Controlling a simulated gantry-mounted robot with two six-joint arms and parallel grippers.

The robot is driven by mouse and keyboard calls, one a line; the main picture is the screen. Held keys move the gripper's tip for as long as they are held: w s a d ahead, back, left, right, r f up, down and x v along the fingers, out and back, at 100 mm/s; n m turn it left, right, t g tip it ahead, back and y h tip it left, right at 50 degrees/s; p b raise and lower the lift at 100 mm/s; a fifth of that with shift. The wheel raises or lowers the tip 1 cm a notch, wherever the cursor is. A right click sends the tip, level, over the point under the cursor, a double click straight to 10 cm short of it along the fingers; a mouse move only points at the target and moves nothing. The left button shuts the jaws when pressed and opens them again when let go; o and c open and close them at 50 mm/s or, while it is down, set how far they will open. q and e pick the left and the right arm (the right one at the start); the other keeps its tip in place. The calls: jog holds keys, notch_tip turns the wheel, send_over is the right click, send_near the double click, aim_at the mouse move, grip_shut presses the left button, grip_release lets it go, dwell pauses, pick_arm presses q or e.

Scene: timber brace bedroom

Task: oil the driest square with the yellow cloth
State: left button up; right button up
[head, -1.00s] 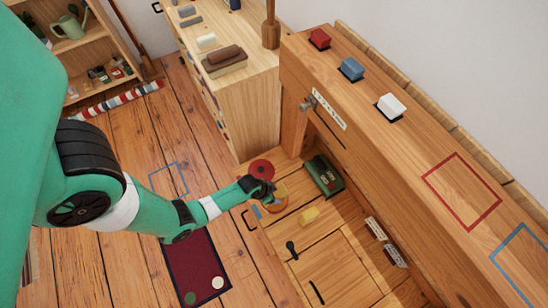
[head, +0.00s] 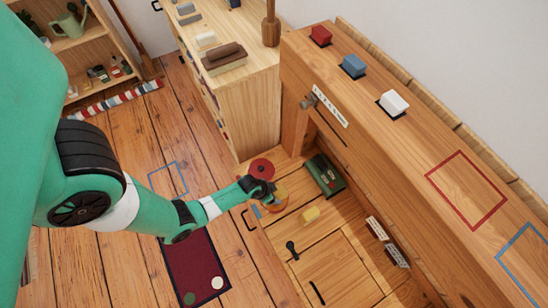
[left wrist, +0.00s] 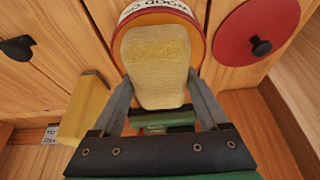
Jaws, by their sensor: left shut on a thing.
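My left gripper (head: 268,196) is over the round orange tin (head: 281,204) on the low wooden surface. In the left wrist view, the gripper's fingers (left wrist: 163,100) are shut on the yellow cloth (left wrist: 155,65), a pale textured pad. The cloth covers most of the tin (left wrist: 160,12), whose label partly reads "WOOD"; I cannot tell if they touch inside. A red outlined square (head: 466,190) and a blue outlined square (head: 527,264) lie on the long upper ledge. Another blue outline (head: 168,178) is on the floor. Their dryness is not clear. My right gripper is not in view.
A red knobbed lid (head: 262,167) lies beside the tin. A yellow block (head: 311,214) and a green box (head: 324,174) are close by. Red (head: 320,36), blue (head: 353,66) and white (head: 393,102) blocks sit on the ledge. The ledge's wall rises right of the low surface.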

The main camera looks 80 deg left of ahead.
aim_at(279, 191)
pick_arm(q)
jog(key=shift+f+b, duration=0.3)
jog(key=shift+f, duration=0.1)
jog(key=shift+s+f, duration=0.1)
jog(key=shift+f, duration=0.05)
dwell(1.0)
notch_tip(279, 191, up, 7)
jog(key=p, duration=0.7)
jog(key=shift+r, duration=0.2)
jog(key=shift+f, duration=0.1)
